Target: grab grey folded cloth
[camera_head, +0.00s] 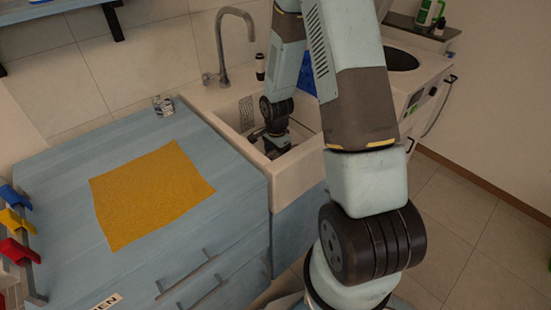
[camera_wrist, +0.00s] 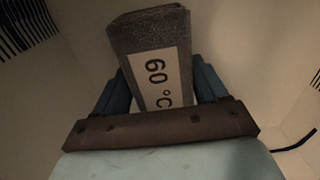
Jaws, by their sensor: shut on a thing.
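The grey folded cloth (camera_wrist: 150,35) shows in the wrist view as a thick grey block with a white label reading "60 °C". My gripper (camera_wrist: 163,78) has its blue fingers on both sides of the cloth and is shut on it. In the head view, my gripper (camera_head: 277,148) is down inside the white sink. I cannot make out the cloth there; the gripper and arm seem to hide it.
The sink (camera_head: 222,122) has walls close around my gripper, and a grey tap (camera_head: 222,45) stands behind it. A flat yellow cloth (camera_head: 150,194) lies on the blue counter (camera_head: 60,185) at left. A small glass jar (camera_head: 163,105) stands near the wall.

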